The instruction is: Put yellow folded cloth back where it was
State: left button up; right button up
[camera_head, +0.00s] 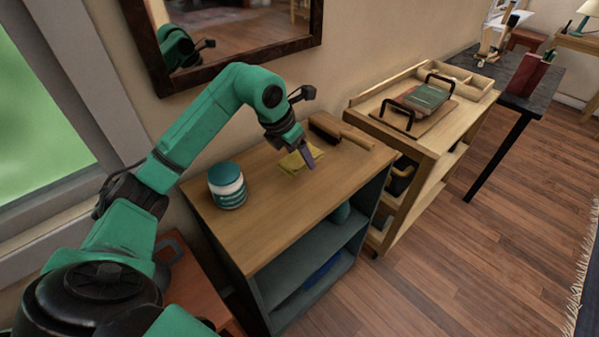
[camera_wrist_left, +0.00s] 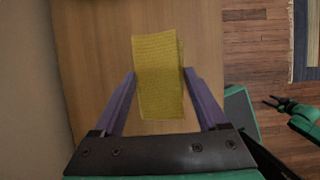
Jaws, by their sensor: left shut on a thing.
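The yellow folded cloth (camera_head: 296,161) is at the wooden top of the low cabinet, towards the wall. My left gripper (camera_head: 308,158) points down at it and is shut on it. In the left wrist view the cloth (camera_wrist_left: 158,85) lies between the two fingers of my left gripper (camera_wrist_left: 160,72), with a finger against each long side. I cannot tell whether the cloth touches the cabinet top or hangs just above it. My right gripper (camera_wrist_left: 273,103) shows small at the right of the left wrist view, away from the cloth; its opening is too small to judge.
A white and teal jar (camera_head: 227,186) stands left of the cloth on the cabinet top (camera_head: 275,215). A brush (camera_head: 325,128) and a wooden block (camera_head: 357,137) lie to the right. The front of the top is clear. A wooden cart (camera_head: 440,145) stands beyond, and a framed mirror (camera_head: 225,35) hangs above.

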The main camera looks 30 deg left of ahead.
aim_at(300, 181)
pick_arm(q)
notch_tip(300, 181, down, 6)
jog(key=shift+s+d+r, duration=0.1)
jog(key=shift+s+r, duration=0.05)
jog(key=o, duration=1.2)
jog(key=shift+o, duration=0.2)
jog(key=v, duration=1.2)
